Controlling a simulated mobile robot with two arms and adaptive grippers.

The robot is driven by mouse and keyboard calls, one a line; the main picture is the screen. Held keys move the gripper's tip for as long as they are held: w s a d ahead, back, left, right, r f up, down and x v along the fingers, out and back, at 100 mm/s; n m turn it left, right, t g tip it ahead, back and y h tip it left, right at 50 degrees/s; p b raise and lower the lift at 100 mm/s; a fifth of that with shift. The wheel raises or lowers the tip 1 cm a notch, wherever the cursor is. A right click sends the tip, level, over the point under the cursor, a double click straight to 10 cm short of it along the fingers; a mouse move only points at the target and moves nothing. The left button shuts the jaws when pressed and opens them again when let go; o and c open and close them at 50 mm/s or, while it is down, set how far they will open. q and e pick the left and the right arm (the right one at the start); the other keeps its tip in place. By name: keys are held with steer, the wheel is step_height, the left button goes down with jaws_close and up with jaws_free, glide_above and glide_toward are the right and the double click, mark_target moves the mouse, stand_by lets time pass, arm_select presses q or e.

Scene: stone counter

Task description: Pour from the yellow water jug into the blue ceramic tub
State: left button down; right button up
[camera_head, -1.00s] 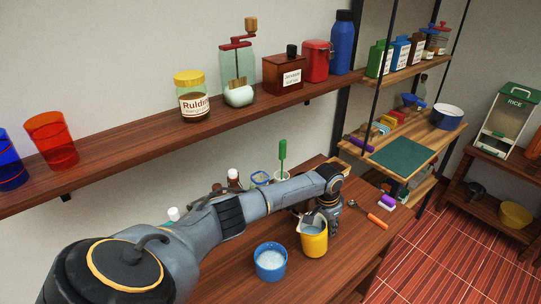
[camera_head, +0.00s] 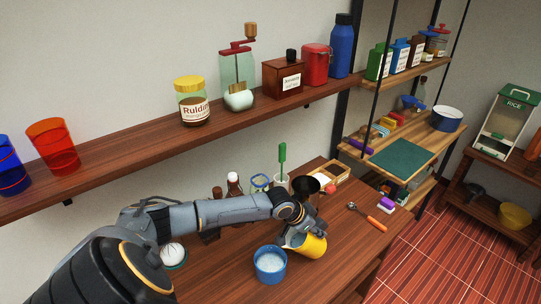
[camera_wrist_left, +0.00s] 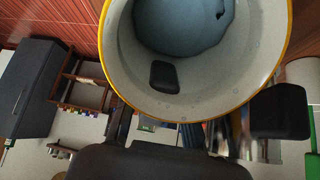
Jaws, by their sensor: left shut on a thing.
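The yellow water jug (camera_head: 314,246) is tilted to the left, its mouth toward the blue ceramic tub (camera_head: 270,274). The tub stands upright on the wooden counter, with pale whitish-blue contents. My left gripper (camera_head: 293,231) is shut on the jug's wall near the rim. In the left wrist view, the jug (camera_wrist_left: 245,70) shows its pale inside and yellow rim, with blue-grey liquid in it. One finger of my left gripper (camera_wrist_left: 222,96) is inside the jug and the other outside. I cannot make out a stream between jug and tub. My right gripper is not in view.
A spoon with an orange handle (camera_head: 376,223) lies right of the jug. Behind my arm stand a dark funnel-like thing (camera_head: 304,185), a jar (camera_head: 260,182), a brown bottle (camera_head: 234,184) and a wooden tray (camera_head: 343,173). A wall shelf (camera_head: 130,143) hangs above.

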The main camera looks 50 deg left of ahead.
arm_select(q)
steer(key=shift+r, duration=0.15)
steer(key=shift+w, duration=0.1)
steer(key=shift+s+a+t, duration=0.1)
steer(key=shift+s+t, duration=0.15)
steer(key=shift+t, duration=0.05)
steer(key=shift+w+b, duration=0.15)
steer(key=shift+b, duration=0.15)
steer(key=shift+s, duration=0.2)
steer(key=shift+w, duration=0.1)
stand_by(0.4)
steer(key=shift+s+a+r+t+b, duration=0.1)
steer(key=shift+s+t+b, duration=0.1)
steer(key=shift+t+b, duration=0.1)
